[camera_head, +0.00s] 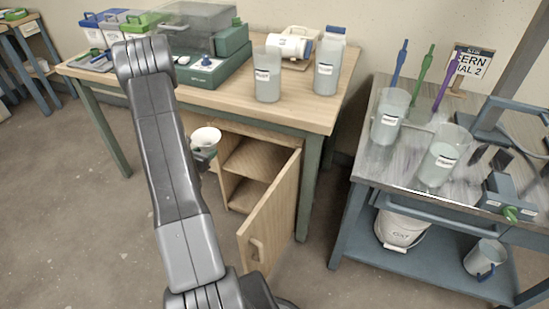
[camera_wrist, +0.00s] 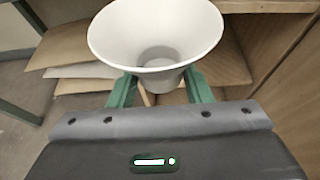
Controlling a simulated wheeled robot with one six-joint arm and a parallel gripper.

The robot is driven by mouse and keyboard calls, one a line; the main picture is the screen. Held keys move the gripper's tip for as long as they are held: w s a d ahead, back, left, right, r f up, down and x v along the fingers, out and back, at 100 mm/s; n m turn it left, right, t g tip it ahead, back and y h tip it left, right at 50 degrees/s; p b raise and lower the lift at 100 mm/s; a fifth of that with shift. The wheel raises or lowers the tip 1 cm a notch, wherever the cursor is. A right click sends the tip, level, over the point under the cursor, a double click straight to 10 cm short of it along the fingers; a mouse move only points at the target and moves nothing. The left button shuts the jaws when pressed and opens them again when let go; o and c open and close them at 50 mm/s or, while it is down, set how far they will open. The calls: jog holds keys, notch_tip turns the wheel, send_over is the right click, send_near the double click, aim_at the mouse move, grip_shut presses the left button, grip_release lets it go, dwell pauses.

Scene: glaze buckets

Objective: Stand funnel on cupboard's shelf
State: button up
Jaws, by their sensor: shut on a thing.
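The white funnel (camera_head: 205,138) is in my gripper (camera_head: 206,157), in front of the open cupboard below the wooden table. In the wrist view the funnel (camera_wrist: 156,38) stands with its wide mouth up, and the green fingers of my gripper (camera_wrist: 160,88) are on both sides of its lower part. Its lower end is hidden. The cupboard (camera_head: 257,136) has its door (camera_head: 270,215) swung open toward the front. Its inner shelf (camera_head: 262,160) shows in the head view, and a wooden shelf board (camera_wrist: 225,62) shows behind the funnel in the wrist view.
The open door stands to the right of my gripper. The wooden table (camera_head: 315,112) above the cupboard holds a green machine (camera_head: 205,70) and clear containers (camera_head: 267,75). A grey-topped bench (camera_head: 390,165) with jars stands at the right. Flat boards (camera_wrist: 75,70) lie at left in the wrist view.

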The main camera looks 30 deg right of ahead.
jog(key=s+d+f+m+g+h+b, duration=0.1)
jog(key=d+f+m+g+b, duration=0.15)
jog(key=f+b, duration=0.45)
jog(key=s+d+f+m+g+h+b, duration=0.1)
jog(key=d+f+b, duration=0.3)
jog(key=f, duration=0.6)
jog(key=b, duration=0.4)
send_over(254, 167)
jog(key=f, duration=0.1)
jog(key=shift+s+f+h+b, duration=0.15)
jog(key=shift+f+b, duration=0.1)
jog(key=shift+f, duration=0.2)
jog(key=shift+s+f+h+b, duration=0.1)
jog(key=shift+f+h+b, duration=0.1)
jog(key=shift+f, duration=0.25)
notch_tip(254, 167, down, 6)
jog(key=b, duration=0.2)
jog(key=shift+w+r+b, duration=0.1)
jog(key=shift+r+b, duration=0.05)
jog(key=shift+b, duration=0.15)
jog(key=shift+d+r, duration=0.1)
jog(key=shift+f+b, duration=0.35)
jog(key=shift+b, duration=0.1)
jog(key=shift+f+b, duration=0.3)
jog(key=shift+b, duration=0.05)
